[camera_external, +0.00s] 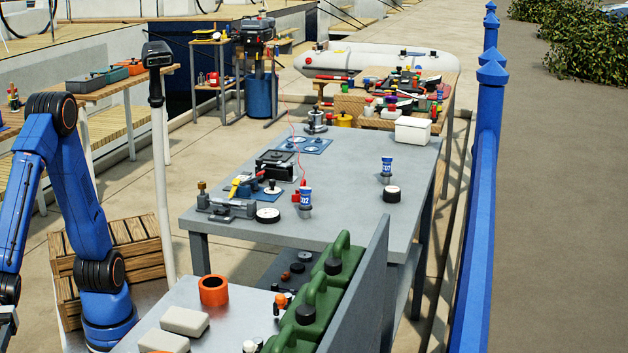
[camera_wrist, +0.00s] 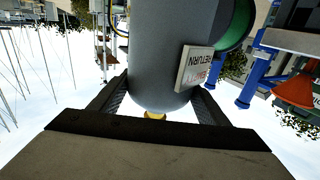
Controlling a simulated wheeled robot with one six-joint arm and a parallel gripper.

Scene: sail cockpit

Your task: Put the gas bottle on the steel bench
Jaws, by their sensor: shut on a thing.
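The gas bottle, a grey cylinder (camera_wrist: 160,50), fills the upper middle of the wrist view. A tag with "RETURN" lettering (camera_wrist: 197,68) is on its side, and a brass-coloured part (camera_wrist: 154,115) shows at its lower end. My gripper (camera_wrist: 157,100) is shut on the bottle, one dark finger on each side. The bottle is not visible in the external view, where my blue arm reaches down past the left edge. A large grey metal-looking bench (camera_external: 345,205) stands mid-picture. A shinier metal top (camera_external: 235,318) lies in front of it; I cannot tell which is the steel bench.
The large bench holds a vise (camera_external: 228,208), blue cups and a white box (camera_external: 413,131), with bare patches between.

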